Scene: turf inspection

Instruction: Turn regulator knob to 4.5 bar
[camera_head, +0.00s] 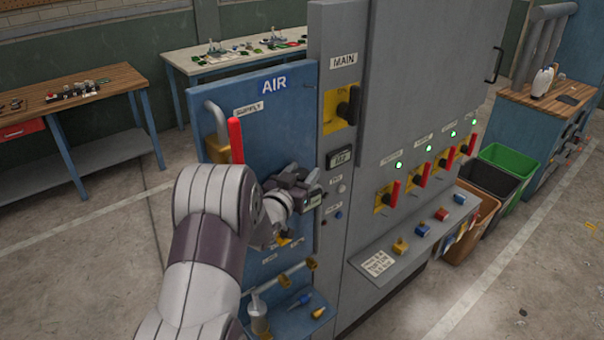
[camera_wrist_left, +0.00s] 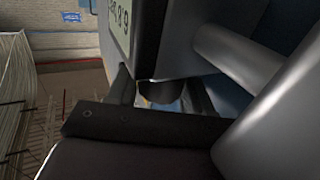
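The blue air panel (camera_head: 270,115) carries a red-handled supply lever (camera_head: 236,140). My left gripper (camera_head: 292,188) is at the middle of this panel, at the regulator, and hides most of it. In the left wrist view, part of a display (camera_wrist_left: 120,22) shows large digits at a steep angle, too cut off to read surely. Below it a dark rounded part (camera_wrist_left: 160,92), possibly the knob, lies between the dark fingers (camera_wrist_left: 162,95). I cannot tell whether they grip it. My right gripper is not in view.
The grey main cabinet (camera_head: 430,90) stands close on the right, with a yellow main switch (camera_head: 338,108) and several red-handled switches. Brass-ended pipework (camera_head: 290,272) and a small bottle (camera_head: 257,312) sit below the gripper. A wooden workbench (camera_head: 100,80) is at the left.

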